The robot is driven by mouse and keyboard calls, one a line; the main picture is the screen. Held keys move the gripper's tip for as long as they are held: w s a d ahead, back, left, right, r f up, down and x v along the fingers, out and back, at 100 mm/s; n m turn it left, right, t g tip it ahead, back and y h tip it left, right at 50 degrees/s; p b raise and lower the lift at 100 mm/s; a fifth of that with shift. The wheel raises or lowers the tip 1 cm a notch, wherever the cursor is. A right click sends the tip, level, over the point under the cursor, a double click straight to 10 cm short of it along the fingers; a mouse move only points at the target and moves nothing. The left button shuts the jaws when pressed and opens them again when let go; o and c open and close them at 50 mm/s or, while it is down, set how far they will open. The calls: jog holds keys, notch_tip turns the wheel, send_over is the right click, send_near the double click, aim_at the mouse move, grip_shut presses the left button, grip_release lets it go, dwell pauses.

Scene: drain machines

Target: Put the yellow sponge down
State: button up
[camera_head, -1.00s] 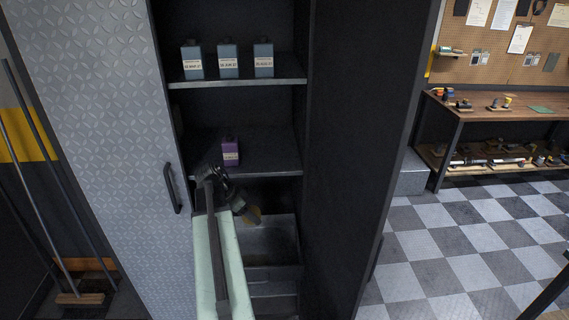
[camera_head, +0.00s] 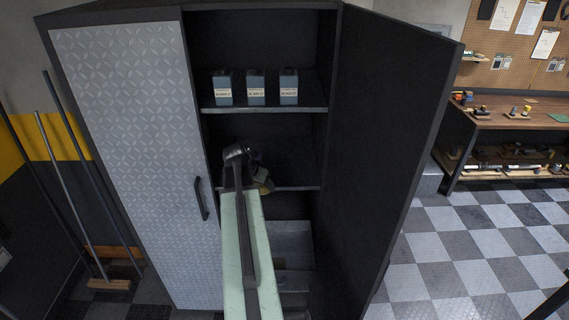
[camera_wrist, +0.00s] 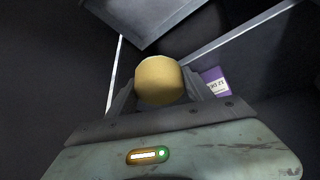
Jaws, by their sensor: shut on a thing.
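The yellow sponge (camera_wrist: 160,80) looks round in the wrist view, between the two fingers of my gripper (camera_wrist: 160,95). My gripper is shut on it. In the head view, my gripper (camera_head: 262,182) is in front of the open cabinet's middle shelf (camera_head: 300,187), near that shelf's height. Only a small yellowish part of the sponge (camera_head: 267,187) shows there. I cannot tell how far inside the cabinet it is. A purple box-like bottle (camera_wrist: 214,82) shows just right of the gripper in the wrist view. It is hidden in the head view.
Several blue-grey bottles (camera_head: 256,88) stand on the upper shelf (camera_head: 265,110). A grey bin (camera_head: 292,240) is low in the cabinet. The open door (camera_head: 390,130) bounds the right side, the closed patterned door (camera_head: 130,150) the left. The middle shelf's right part looks bare.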

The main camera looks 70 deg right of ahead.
jog(key=shift+d+r, duration=0.15)
jog(key=shift+d, duration=0.05)
jog(key=b, duration=0.2)
send_over(286, 176)
jog(key=a, duration=0.2)
jog(key=shift+w+d+f, duration=0.15)
jog(key=shift+w+f, duration=0.15)
jog(key=shift+f, duration=0.45)
jog(key=f+b, duration=0.3)
jog(key=f, duration=0.1)
jog(key=shift+s+d+b, duration=0.1)
jog(key=shift+d+b, duration=0.25)
jog(key=shift+b, duration=0.05)
jog(key=shift+r, duration=0.25)
jog(key=shift+a+f, duration=0.15)
jog(key=shift+f, duration=0.2)
jog(key=o, duration=1.2)
jog(key=shift+s+a, duration=0.15)
jog(key=shift+s, duration=0.05)
jog(key=shift+w, duration=0.1)
